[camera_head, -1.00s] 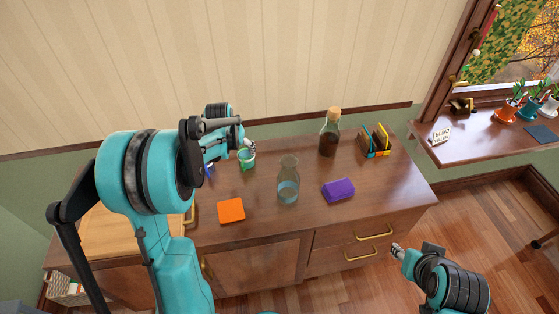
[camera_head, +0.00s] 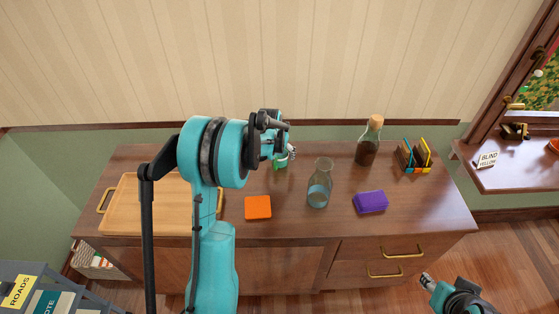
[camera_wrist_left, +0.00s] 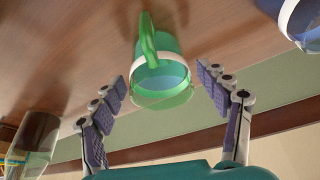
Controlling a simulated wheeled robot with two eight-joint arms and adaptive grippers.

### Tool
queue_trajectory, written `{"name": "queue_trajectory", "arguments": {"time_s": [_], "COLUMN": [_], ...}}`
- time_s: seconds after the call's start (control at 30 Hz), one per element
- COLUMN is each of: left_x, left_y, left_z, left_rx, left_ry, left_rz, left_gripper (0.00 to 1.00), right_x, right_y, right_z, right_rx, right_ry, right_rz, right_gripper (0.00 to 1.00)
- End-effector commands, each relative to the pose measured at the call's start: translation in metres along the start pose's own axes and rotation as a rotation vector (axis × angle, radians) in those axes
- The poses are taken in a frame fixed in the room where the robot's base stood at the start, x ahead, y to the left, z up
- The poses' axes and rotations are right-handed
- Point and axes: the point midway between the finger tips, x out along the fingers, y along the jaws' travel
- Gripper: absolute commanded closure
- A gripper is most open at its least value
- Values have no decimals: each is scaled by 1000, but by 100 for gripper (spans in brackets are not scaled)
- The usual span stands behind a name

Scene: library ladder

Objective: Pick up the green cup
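The green cup (camera_head: 278,163) stands on the wooden cabinet top, partly hidden by my left gripper in the head view. In the left wrist view the green cup (camera_wrist_left: 155,62) has a white band and a green handle. My left gripper (camera_head: 289,152) is right by it. In the left wrist view my left gripper (camera_wrist_left: 160,88) is open, a finger on either side of the cup with gaps showing. My right gripper (camera_head: 427,282) hangs low at the bottom right, in front of the cabinet; its fingers are too small to read.
A blue and white vessel (camera_wrist_left: 298,22) is near the cup. On the cabinet top are an orange block (camera_head: 258,207), a glass carafe (camera_head: 320,185), a purple block (camera_head: 371,202), a corked bottle (camera_head: 368,145), a card holder (camera_head: 415,158) and a wooden tray (camera_head: 125,208).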

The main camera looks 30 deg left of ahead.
Motion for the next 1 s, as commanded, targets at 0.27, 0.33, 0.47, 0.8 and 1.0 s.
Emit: {"name": "queue_trajectory", "arguments": {"time_s": [0.27,0.33,0.47,0.8,1.0], "left_x": [0,0,-1,-34,-65], "left_y": [0,0,0,0,36], "left_z": [0,0,0,-14,-15], "left_rx": [0,0,0,0,5], "left_ry": [0,0,0,0,0], "left_rz": [0,0,0,0,3], "left_gripper": [82,82,82,82,82], "right_x": [0,0,0,-14,-26], "right_y": [0,0,0,0,0], "right_z": [0,0,0,-10,-19], "right_rx": [0,0,0,0,0], "right_ry": [0,0,0,0,0], "right_rz": [0,0,0,0,0], "right_gripper": [60,60,60,60,60]}}
